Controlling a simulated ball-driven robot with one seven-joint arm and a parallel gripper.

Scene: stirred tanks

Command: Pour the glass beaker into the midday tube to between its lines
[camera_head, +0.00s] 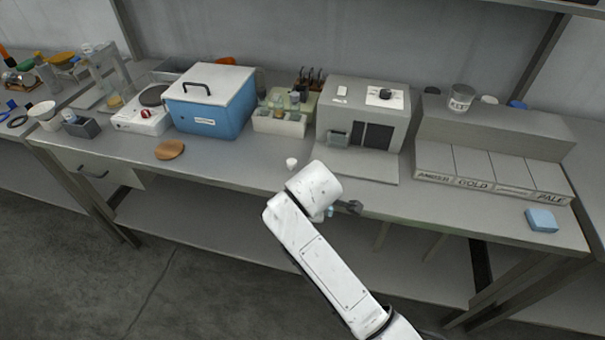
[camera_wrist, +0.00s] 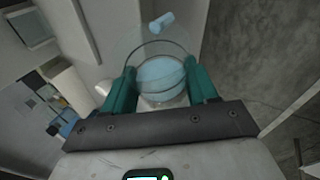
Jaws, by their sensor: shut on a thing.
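In the wrist view my gripper (camera_wrist: 160,78) has its two teal fingers shut on the clear glass beaker (camera_wrist: 146,48). Light-blue liquid shows as a pale disc inside the beaker. A small light-blue cylinder shape shows near the beaker's far rim; I cannot tell whether it is inside or beyond the glass. In the head view my gripper is mostly hidden behind my white arm, at the bench's front edge, with a bit of light blue below it. I cannot pick out the midday tube; a pale rack (camera_head: 280,124) with several small vessels stands at the bench's middle back.
A blue box (camera_head: 210,115) with a white lid stands left of the rack. A grey machine (camera_head: 363,115) stands right of it. A small white cup (camera_head: 291,162) is near my arm. Labelled bins (camera_head: 490,180) and a blue block (camera_head: 541,220) are at right. The front left bench is fairly clear.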

